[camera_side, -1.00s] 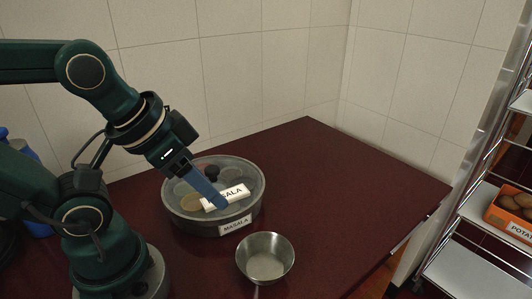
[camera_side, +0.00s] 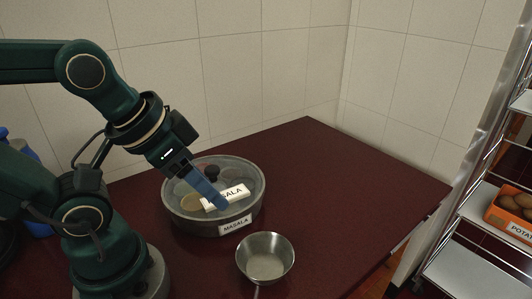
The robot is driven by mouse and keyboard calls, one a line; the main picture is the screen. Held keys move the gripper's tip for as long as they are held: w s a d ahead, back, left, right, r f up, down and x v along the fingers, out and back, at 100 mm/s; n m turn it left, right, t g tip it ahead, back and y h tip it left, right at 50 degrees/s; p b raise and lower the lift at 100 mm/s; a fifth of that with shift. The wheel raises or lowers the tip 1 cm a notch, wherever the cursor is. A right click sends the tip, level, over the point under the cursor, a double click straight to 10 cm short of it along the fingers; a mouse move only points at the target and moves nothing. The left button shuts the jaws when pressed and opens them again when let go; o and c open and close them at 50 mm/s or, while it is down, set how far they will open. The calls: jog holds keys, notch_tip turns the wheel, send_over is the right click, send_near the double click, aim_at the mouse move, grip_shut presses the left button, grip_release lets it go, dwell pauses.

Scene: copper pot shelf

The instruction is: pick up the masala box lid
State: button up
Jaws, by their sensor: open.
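The masala box (camera_side: 203,226) is a round grey container with a MASALA label on its side, standing on the dark red counter. Its clear lid (camera_side: 246,172) lies on top, with a dark knob (camera_side: 212,173) and a white MASALA label; the spices show through it. My gripper (camera_side: 222,204) has blue fingers and reaches down over the lid from the upper left. It is open, its fingertips at the label in the picture and beside the knob. The fingers overlap from this side, and I cannot tell whether they touch the lid.
A small steel bowl (camera_side: 265,259) with pale contents stands just in front of the box. The counter (camera_side: 345,190) is clear to the right. A metal shelf rack with an orange potato crate (camera_side: 505,219) stands at the far right. Tiled walls close off the back.

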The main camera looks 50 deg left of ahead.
jog(key=shift+o, duration=0.9)
